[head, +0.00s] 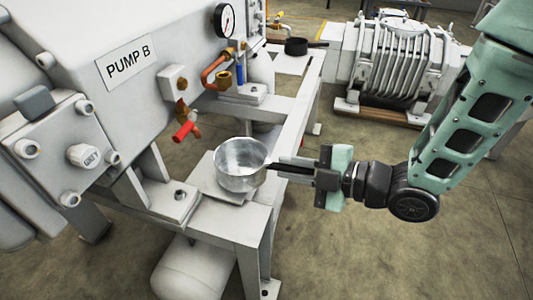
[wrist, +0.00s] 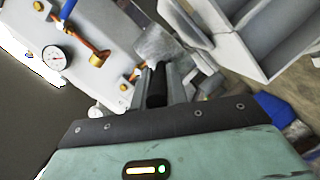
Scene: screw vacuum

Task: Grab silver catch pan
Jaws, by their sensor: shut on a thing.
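The silver catch pan (head: 241,163) is a round, open metal pan. In the head view it is over a small pale plate on the pump's white frame; I cannot tell if it touches the plate. My gripper (head: 277,166) reaches in from the right and is shut on the pan's dark handle, which the fingers mostly hide. In the wrist view the pan (wrist: 155,45) is just beyond the fingertips, and my gripper (wrist: 158,85) closes around the dark handle.
The large grey machine labelled PUMP B (head: 126,62) fills the left. A red-handled valve (head: 185,130) is just above and left of the pan. A dark pan (head: 297,46) sits at the back on the frame. A finned machine (head: 392,65) stands at the back right. Open floor lies at lower right.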

